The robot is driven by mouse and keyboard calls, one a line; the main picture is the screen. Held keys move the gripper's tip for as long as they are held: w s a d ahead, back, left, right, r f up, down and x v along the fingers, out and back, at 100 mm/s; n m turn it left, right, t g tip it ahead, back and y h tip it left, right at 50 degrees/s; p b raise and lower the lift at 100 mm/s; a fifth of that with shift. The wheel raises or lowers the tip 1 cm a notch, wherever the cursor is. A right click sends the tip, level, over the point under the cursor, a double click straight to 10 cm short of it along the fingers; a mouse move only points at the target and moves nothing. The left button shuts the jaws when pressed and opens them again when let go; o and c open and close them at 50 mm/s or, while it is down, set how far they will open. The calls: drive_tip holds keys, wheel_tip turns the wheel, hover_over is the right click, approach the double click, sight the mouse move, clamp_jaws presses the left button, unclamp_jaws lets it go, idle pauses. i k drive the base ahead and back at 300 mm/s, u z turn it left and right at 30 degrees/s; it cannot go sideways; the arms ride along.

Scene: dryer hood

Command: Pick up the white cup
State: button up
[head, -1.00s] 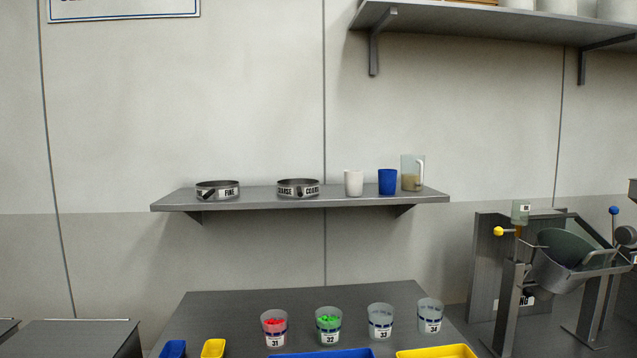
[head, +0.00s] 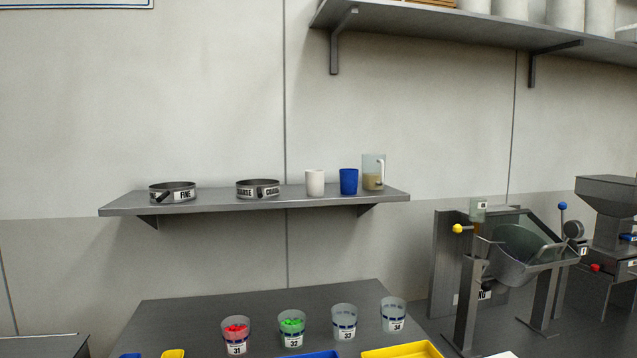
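The white cup (head: 315,182) stands upright on the grey wall shelf (head: 220,204), right of its middle. The blue cup (head: 349,181) stands close on its right, with a small gap between them. My gripper is not in this view, so I cannot see where it is or whether it holds anything.
A clear jug (head: 373,172) stands right of the blue cup. Two sieves, fine (head: 172,192) and coarse (head: 258,189), sit to the left. Below, a table (head: 190,318) holds several numbered beakers and trays. A machine (head: 515,250) stands at right; a higher shelf (head: 450,22) is above.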

sight(315, 179)
drive_tip(key=i, duration=0.9)
drive_tip(key=u, duration=0.05)
